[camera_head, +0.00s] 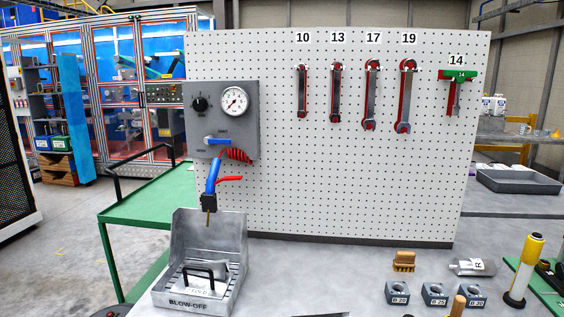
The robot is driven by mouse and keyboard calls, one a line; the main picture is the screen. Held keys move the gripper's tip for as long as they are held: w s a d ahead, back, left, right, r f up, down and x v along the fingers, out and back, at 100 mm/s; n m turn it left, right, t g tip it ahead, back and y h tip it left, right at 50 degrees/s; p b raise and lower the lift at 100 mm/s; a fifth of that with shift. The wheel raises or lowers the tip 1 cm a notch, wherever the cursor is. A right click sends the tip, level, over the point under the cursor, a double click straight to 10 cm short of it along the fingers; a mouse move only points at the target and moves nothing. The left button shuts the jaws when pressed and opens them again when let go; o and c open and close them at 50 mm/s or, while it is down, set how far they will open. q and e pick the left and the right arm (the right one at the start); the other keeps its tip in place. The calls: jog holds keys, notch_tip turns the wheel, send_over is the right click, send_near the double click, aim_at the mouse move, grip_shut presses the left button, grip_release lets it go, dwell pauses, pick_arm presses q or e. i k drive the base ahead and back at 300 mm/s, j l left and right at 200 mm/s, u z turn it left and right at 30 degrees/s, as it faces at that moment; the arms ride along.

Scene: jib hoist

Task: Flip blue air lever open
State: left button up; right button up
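The blue air lever (218,141) sits on the lower part of a grey air panel (247,120) fixed to the left side of the pegboard. The lever lies about horizontal. Above it on the panel are a black knob (200,104) and a round white gauge (235,101); the gauge reading is too small to tell. Below hangs a blue blow gun (212,177) with a red trigger (230,179) and a red coiled hose (236,155). Neither of my grippers shows in the head view.
A grey blow-off tray (233,247) stands on the bench under the gun. Wrenches (372,95) hang on the pegboard (300,190). A brush (404,261), grey blocks (397,292) and a yellow-black tool (524,270) stand at right. The space before the panel looks clear.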

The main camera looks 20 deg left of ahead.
aim_at(210, 139)
jog(key=k+u, duration=0.1)
jog(key=u, duration=0.4)
jog(key=k+j+u, duration=0.1)
jog(key=u, duration=0.4)
